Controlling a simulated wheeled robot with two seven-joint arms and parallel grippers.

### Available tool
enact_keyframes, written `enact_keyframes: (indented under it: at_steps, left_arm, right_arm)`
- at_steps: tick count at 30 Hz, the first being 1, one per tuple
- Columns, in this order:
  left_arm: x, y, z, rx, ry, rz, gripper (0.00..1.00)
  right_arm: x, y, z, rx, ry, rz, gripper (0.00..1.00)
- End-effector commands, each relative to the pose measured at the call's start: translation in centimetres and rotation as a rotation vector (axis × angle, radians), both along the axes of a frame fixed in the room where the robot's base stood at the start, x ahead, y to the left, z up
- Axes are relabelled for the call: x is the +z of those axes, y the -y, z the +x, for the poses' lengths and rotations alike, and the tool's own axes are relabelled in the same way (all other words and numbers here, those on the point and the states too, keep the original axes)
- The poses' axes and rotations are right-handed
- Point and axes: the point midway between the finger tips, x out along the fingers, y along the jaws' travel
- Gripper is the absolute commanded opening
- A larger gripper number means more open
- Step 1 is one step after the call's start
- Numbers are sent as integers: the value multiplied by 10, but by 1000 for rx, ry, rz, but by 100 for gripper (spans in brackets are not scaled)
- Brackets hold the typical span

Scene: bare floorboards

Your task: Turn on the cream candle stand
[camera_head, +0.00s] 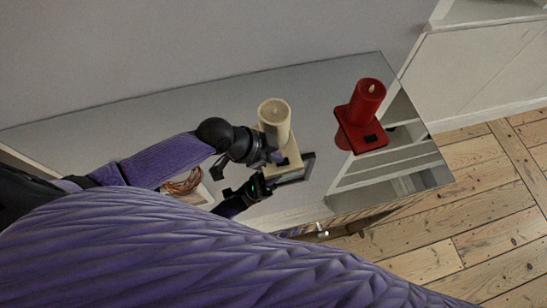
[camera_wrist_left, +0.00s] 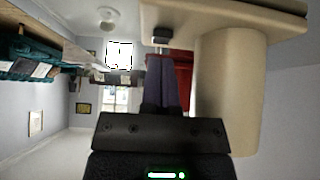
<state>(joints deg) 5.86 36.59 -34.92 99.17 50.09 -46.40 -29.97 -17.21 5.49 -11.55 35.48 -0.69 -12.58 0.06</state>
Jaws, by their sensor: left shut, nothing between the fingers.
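The cream candle stand (camera_head: 291,160) carries a cream candle (camera_head: 274,118) and stands on a glossy, mirror-like tabletop (camera_head: 215,100). My left gripper (camera_head: 276,157) is shut and empty, close beside the stand at the foot of the candle. In the left wrist view the stand (camera_wrist_left: 230,14) and its candle (camera_wrist_left: 230,90) appear upside down. A small black switch (camera_wrist_left: 160,37) sits on the stand just beyond my shut left fingertips (camera_wrist_left: 161,58); whether they touch it I cannot tell. In the head view my gripper hides the switch. My right gripper is not in view.
A red candle stand (camera_head: 361,137) with a red candle (camera_head: 367,98) stands to the right on the same tabletop. The tabletop reflects my arm and the shelves. A pale cabinet (camera_head: 480,70) is at upper right; floorboards (camera_head: 470,220) lie beyond the right edge.

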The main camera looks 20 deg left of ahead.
Motion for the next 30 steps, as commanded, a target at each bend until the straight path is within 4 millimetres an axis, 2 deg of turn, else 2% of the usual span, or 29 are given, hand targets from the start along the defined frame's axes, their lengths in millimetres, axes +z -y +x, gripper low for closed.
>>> enact_keyframes:
  at_steps: [3,14,18,30]
  left_arm:
    - [-11,-1,-1,0,0,0,0]
    - [-13,-2,-1,1,1,0,0]
    - [-21,-4,-2,1,0,-1,0]
    - [-11,-3,-2,0,1,-1,0]
  right_arm:
    - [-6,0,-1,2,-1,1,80]
    - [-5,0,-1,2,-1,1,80]
    - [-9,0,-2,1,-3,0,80]
    - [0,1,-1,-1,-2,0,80]
